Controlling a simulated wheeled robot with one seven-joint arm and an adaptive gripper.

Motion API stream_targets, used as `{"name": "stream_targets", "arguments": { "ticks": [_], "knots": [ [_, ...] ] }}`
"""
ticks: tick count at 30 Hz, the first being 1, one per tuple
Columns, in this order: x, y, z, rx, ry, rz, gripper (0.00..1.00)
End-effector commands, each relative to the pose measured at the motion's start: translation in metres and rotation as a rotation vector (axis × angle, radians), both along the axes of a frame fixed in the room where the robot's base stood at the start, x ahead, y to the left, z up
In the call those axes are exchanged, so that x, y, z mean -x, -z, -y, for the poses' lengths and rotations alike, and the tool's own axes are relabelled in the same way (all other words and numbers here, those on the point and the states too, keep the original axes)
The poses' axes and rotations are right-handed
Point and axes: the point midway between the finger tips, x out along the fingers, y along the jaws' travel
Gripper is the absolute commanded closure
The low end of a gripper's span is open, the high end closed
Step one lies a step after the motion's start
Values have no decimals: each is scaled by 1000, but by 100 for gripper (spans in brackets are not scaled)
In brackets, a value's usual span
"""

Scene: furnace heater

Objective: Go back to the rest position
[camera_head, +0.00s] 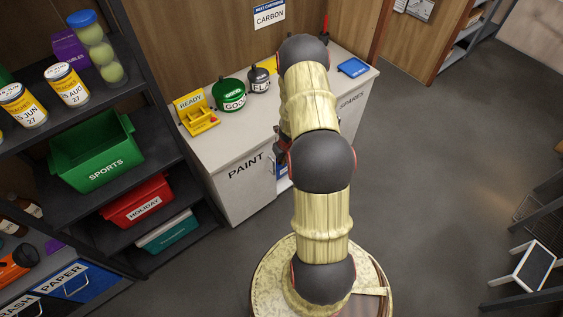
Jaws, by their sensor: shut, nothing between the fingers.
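My arm rises from its round, worn base (270,270) at the bottom and reaches up and away over the counter in the head view. Its pale gold links and dark grey joints form a nearly straight line. The arm hides its own far end, and no gripper fingers show. A small dark part peeks out at the left of the middle joint; I cannot tell what it belongs to.
The PAINT counter (225,150) behind the arm bears a yellow READY stand (197,113), a green GOOD canister (230,95), a grey canister (259,80) and a blue tray (353,68). Dark shelves (150,160) with bins stand left. The floor (430,170) right is open; a stool (530,268) stands at right.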

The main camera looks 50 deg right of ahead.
Motion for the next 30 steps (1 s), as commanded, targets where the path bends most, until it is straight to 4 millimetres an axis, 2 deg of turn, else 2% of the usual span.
{"name": "stream_targets", "arguments": {
  "ticks": [1, 3, 10, 15, 25, 28, 30],
  "knots": [
    [2, -13, 1, 2, 2, 1, 100],
    [5, -24, 0, 1, 2, 1, 100],
    [13, -56, -1, 1, 1, 1, 100],
    [16, -63, -2, 1, 1, 0, 100],
    [16, -63, -2, -6, 30, 2, 100],
    [19, -63, 5, -4, 132, 1, 100],
    [25, -63, 14, 5, 280, 0, 100]
  ]
}}
